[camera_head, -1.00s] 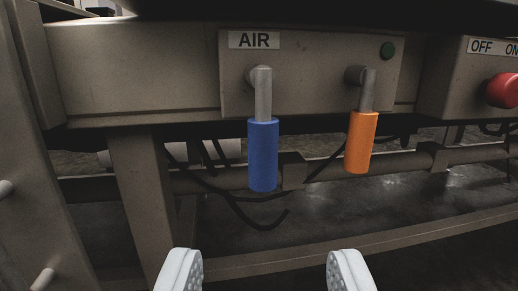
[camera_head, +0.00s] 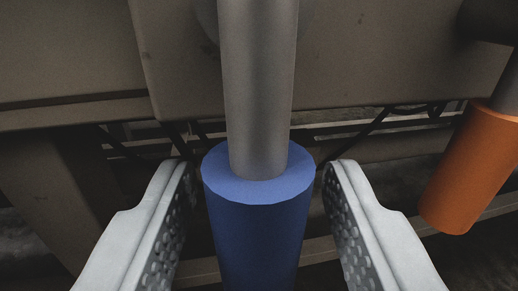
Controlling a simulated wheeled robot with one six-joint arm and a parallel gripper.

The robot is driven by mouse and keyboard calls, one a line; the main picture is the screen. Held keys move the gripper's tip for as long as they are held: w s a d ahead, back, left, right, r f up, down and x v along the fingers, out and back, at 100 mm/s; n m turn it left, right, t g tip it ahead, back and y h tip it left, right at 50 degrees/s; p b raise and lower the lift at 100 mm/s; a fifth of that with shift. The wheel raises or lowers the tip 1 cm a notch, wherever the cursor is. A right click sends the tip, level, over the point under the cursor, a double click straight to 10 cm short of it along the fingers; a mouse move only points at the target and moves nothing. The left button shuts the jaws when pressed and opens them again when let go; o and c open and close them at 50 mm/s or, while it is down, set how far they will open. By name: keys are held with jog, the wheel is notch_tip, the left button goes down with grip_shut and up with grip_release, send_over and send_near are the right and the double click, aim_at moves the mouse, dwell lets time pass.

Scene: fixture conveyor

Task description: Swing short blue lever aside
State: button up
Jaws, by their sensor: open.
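The short blue lever has a grey metal shaft (camera_head: 258,80) and a blue cylindrical grip (camera_head: 258,235). It hangs straight down in the middle of the head camera view, very close. My gripper (camera_head: 256,180) is open, with one white finger on each side of the blue grip near its upper end. A narrow gap shows between the grip and each fingertip. The lower end of the blue grip runs out of the picture, and the lever's pivot is out of view above.
An orange lever grip (camera_head: 470,168) hangs to the right, a short way beyond my right finger. The brown metal panel (camera_head: 400,60) stands behind the levers. A brown upright post (camera_head: 45,190) and a lower rail are behind on the left and below.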

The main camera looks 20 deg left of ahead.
jog(key=shift+w+a, duration=0.1)
jog(key=shift+w, duration=0.1)
grip_shut()
dwell(0.3)
jog(key=s+a+r+m+g, duration=0.3)
jog(key=a+r+m, duration=0.1)
jog(key=m, duration=0.8)
jog(key=shift+a+m+y, duration=0.2)
jog(key=shift+m+y, duration=0.1)
jog(key=shift+y, duration=0.1)
jog(key=shift+s, duration=0.1)
dwell(0.3)
